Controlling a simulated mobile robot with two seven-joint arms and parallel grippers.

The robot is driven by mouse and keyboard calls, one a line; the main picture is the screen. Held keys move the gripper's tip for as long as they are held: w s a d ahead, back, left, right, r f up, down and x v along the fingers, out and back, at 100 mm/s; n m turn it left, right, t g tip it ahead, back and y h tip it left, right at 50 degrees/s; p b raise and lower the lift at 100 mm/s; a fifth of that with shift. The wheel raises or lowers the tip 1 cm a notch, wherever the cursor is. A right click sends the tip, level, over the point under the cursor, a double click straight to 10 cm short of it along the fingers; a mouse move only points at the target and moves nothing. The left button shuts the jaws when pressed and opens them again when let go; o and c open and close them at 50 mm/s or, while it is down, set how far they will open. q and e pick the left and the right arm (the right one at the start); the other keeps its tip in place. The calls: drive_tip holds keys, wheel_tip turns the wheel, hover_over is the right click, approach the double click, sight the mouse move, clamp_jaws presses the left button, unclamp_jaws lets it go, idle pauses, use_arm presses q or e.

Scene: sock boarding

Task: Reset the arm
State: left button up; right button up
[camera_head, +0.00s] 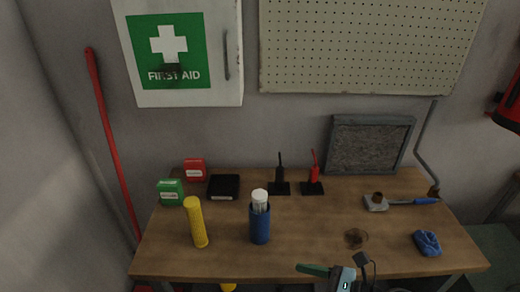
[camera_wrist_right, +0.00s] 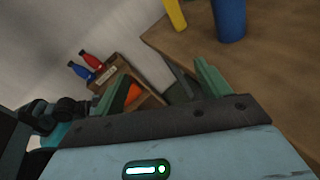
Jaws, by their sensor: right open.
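My right gripper (camera_wrist_right: 163,80) is open and empty, its two green fingers spread apart in the right wrist view. In the head view part of the right gripper (camera_head: 325,273) shows at the bottom edge, at the front edge of the wooden table (camera_head: 320,235). Its fingers touch none of the objects on the table. My left gripper is not in view.
On the table stand a yellow cylinder (camera_head: 196,222), a blue container (camera_head: 260,222), two radios (camera_head: 314,180), a green box (camera_head: 170,192) and a red box (camera_head: 195,170). A blue cloth-like item (camera_head: 427,243) lies at right. The table's front middle is mostly clear.

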drive_tip(key=s+d+f+m+t+h, duration=0.3)
drive_tip(key=d+f+m+t+h, duration=0.15)
drive_tip(key=m, duration=1.15)
drive_tip(key=s+d+f+m+t+h, duration=0.2)
drive_tip(key=d+f+m+t+h, duration=0.3)
drive_tip(key=m, duration=1.1)
drive_tip(key=s+d+f+m+g+h, duration=0.1)
drive_tip(key=s+f+m+g+h, duration=0.1)
drive_tip(key=s+f+m+g, duration=0.5)
drive_tip(key=s+f+m, duration=0.4)
drive_tip(key=s+m, duration=0.1)
drive_tip(key=s, duration=0.2)
drive_tip(key=shift+d+f, duration=0.35)
drive_tip(key=shift+d, duration=0.05)
